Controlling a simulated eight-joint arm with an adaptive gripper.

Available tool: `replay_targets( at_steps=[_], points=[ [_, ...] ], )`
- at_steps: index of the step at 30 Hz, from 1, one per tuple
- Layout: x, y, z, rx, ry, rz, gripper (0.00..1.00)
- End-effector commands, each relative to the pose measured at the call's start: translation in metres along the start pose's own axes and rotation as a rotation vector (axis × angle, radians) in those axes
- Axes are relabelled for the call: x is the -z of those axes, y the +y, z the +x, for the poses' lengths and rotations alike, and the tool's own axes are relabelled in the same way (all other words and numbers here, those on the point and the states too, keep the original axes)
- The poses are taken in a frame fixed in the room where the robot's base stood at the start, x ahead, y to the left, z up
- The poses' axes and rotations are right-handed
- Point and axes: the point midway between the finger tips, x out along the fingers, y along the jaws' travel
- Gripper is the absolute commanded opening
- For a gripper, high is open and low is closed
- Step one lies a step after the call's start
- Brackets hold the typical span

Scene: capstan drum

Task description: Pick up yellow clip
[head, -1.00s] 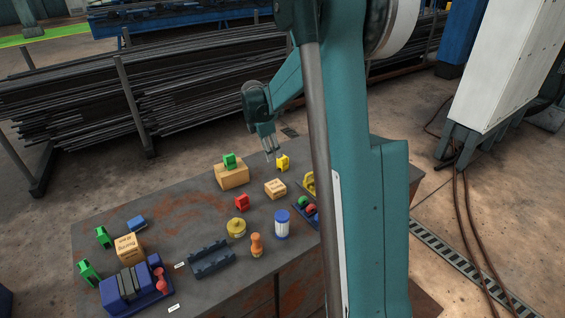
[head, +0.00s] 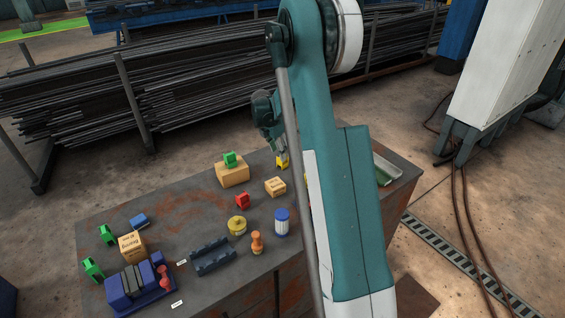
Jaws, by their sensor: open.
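The yellow clip (head: 282,162) is a small block on the far part of the table, right of the cardboard box with a green clip on it. My gripper (head: 279,150) is just above the yellow clip, its fingers small and partly hidden by my arm. It is open, and I see nothing held in it. Whether the fingers touch the clip I cannot tell.
A cardboard box (head: 232,175) carries a green clip (head: 230,158). A small carton (head: 275,187), a red clip (head: 242,200), a yellow round part (head: 237,226) and a blue-capped jar (head: 281,222) stand nearer. A tray (head: 386,167) lies right, behind my arm.

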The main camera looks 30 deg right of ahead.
Motion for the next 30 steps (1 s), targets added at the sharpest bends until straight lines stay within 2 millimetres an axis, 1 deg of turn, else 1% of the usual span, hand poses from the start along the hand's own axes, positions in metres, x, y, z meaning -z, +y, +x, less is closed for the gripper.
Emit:
replay_targets(
  at_steps=[5, 12, 15, 25, 30],
  points=[
    [0.000, 0.000, 0.003, 0.000, 0.000, 0.001, 0.41],
    [0.000, 0.000, 0.021, 0.000, 0.000, 0.001, 0.41],
    [0.000, 0.000, 0.025, 0.000, 0.000, 0.001, 0.41],
    [0.000, 0.000, 0.026, 0.000, 0.000, 0.001, 0.41],
    [0.000, 0.000, 0.034, 0.000, 0.000, 0.001, 0.41]
  ],
)
